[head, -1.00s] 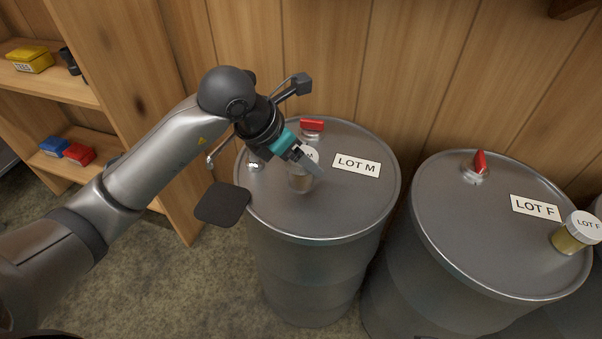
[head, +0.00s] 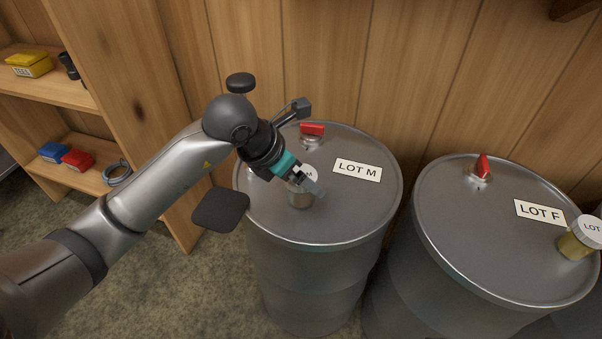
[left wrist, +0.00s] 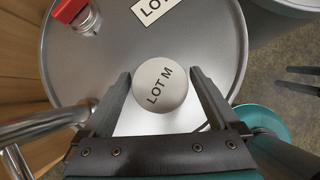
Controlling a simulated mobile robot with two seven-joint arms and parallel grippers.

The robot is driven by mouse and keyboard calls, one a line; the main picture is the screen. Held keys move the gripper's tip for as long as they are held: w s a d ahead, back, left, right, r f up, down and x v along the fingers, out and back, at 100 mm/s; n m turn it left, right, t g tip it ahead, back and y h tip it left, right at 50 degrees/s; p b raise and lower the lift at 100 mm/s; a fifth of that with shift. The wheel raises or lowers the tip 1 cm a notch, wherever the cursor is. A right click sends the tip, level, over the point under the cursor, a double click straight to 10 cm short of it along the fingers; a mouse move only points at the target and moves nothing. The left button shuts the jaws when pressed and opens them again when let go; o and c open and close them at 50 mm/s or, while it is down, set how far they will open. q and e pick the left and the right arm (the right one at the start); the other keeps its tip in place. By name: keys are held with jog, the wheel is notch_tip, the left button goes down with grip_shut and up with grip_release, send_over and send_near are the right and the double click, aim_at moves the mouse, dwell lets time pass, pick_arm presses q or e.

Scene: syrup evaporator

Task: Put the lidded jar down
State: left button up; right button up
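The lidded jar (head: 299,198) has a white round lid marked LOT M and stands upright at the top of the left drum (head: 350,215). In the left wrist view its lid (left wrist: 160,85) sits between my two fingers. My left gripper (head: 308,182) is closed around the jar, with a finger close against each side; it also shows in the left wrist view (left wrist: 160,75). The jar's base is low at the drum top; I cannot tell for sure whether it touches. Two dark bars at the right edge of the left wrist view may be my right gripper; this is unclear.
The drum has a LOT M label (head: 358,170) and a red-capped fitting (head: 312,131) behind the jar. A LOT F drum (head: 480,230) with another lidded jar (head: 577,244) stands to the right. Wooden shelves (head: 60,85) are at the left. The drum top's right side is clear.

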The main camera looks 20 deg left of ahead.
pick_arm(q)
jog(key=shift+o, duration=0.2)
jog(key=shift+r, duration=0.1)
jog(key=shift+r, duration=0.25)
jog(key=p+v, duration=0.4)
jog(key=v, duration=0.7)
jog(key=shift+s+a+r, duration=0.2)
pick_arm(e)
jog(key=s+f+g, duration=0.1)
jog(key=s+f, duration=0.2)
jog(key=f, duration=0.5)
jog(key=shift+s+d+f, duration=0.15)
jog(key=shift+d, duration=0.1)
